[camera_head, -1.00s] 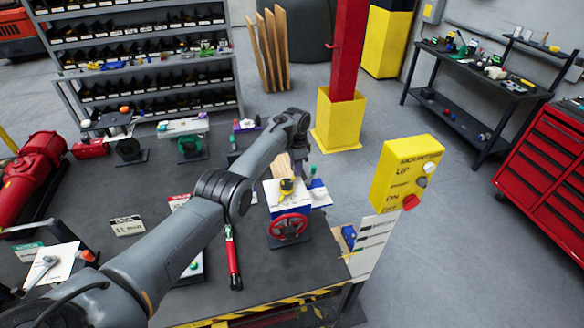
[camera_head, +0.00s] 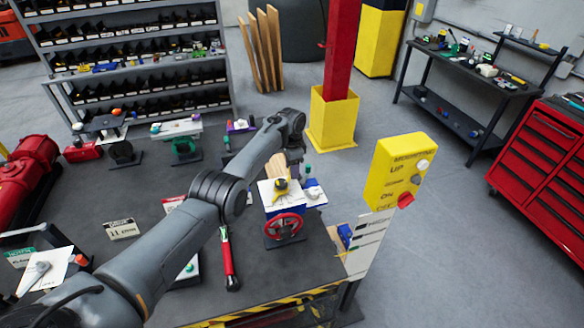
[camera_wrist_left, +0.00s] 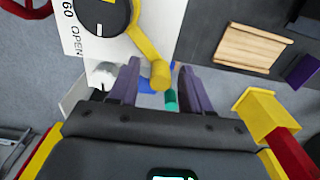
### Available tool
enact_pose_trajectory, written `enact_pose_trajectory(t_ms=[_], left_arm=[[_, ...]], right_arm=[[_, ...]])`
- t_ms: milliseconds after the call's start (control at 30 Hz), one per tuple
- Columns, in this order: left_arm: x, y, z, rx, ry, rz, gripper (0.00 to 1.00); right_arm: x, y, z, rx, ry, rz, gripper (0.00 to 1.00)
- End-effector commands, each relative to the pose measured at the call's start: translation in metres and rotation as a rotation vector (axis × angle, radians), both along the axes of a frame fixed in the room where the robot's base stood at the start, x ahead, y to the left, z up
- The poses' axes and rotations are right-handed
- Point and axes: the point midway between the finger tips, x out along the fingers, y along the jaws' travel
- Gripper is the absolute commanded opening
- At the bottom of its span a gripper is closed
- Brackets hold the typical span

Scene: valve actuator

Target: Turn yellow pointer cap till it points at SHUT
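The yellow pointer cap (camera_head: 281,185) sits on top of a white-topped valve actuator with a red handwheel (camera_head: 285,226) below. In the left wrist view, the yellow cap's arm (camera_wrist_left: 147,45) reaches from a round black centre and ends in a rounded knob between my left fingers. My left gripper (camera_wrist_left: 158,64) is open, with a visible gap on each side of the knob. The white dial plate (camera_wrist_left: 82,28) shows "60" and "OPEN" at the left; SHUT is not readable. In the head view my left fingers are mostly hidden by the arm. My right gripper is out of view.
A teal-topped part (camera_head: 308,170) stands close to the right of the actuator. A red tool (camera_head: 229,262) lies left of it on the dark bench. A yellow button box (camera_head: 397,170) stands at the right. A wooden block (camera_wrist_left: 252,48) shows near the gripper.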

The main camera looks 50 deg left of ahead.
Motion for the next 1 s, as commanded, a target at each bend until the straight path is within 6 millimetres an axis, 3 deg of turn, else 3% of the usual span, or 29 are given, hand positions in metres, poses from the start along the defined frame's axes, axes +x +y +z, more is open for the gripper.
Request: enact_pose_trajectory(t_ms=[267, 800, 1000], left_arm=[[0.000, 0.000, 0.009, 0.000, -0.001, 0.000, 0.48], [0.001, 0.000, 0.090, 0.000, -0.002, 0.000, 0.48], [0.000, 0.000, 0.105, 0.000, 0.000, 0.000, 0.48]], right_arm=[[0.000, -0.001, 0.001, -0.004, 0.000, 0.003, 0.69], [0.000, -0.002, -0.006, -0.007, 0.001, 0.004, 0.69], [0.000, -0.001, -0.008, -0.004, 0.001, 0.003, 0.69]])
